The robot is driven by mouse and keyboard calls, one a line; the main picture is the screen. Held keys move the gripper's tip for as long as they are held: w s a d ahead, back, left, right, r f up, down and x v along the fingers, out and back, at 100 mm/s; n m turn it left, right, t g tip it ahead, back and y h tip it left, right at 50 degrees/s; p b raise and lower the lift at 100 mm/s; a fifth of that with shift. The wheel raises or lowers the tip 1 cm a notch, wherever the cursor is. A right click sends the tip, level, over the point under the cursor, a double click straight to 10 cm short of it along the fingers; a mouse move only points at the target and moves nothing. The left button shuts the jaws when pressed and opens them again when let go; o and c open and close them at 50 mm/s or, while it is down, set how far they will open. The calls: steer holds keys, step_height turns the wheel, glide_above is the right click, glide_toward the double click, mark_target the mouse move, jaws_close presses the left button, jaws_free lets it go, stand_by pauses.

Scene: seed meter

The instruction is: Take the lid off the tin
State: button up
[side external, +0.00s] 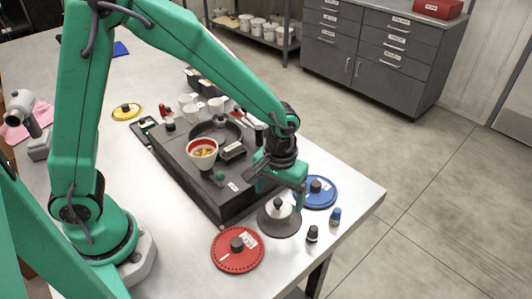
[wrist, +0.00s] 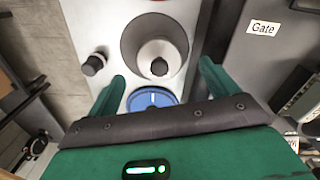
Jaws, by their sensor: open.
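The tin (side external: 278,212) is small and pale with a lid and a dark knob on top. It stands upright on a dark grey round plate near the table's front right corner. In the wrist view its pale lid (wrist: 147,53) shows from above, with the dark knob (wrist: 160,67) near its lower side. My gripper (side external: 281,190) is open and empty above the tin. In the wrist view, my gripper's two green fingers (wrist: 162,72) are spread left and right, with the knob between their lines. I cannot tell the exact height gap. The tin's lower wall is mostly hidden.
A blue disc (side external: 322,192) lies close behind the tin, a red disc (side external: 237,250) in front. Two small bottles, black-capped (side external: 312,234) and blue-capped (side external: 335,216), stand to the right. A dark raised block (side external: 215,205) with a bowl (side external: 202,153) stands left of the tin.

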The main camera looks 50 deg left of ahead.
mark_target(279, 200)
steer(key=shift+f, duration=1.5)
steer(key=c, duration=1.1)
steer(key=shift+o, duration=0.2)
steer(key=shift+w+r, duration=0.1)
steer(key=shift+r, duration=0.1)
steer(key=shift+r, duration=0.45)
step_height(279, 200, up, 3)
steer(key=shift+d+r, duration=0.1)
steer(key=s+d+r, duration=0.6)
steer(key=s+d, duration=0.1)
steer(key=s, duration=0.2)
steer(key=shift+s+r, duration=0.25)
steer(key=shift+r, duration=0.05)
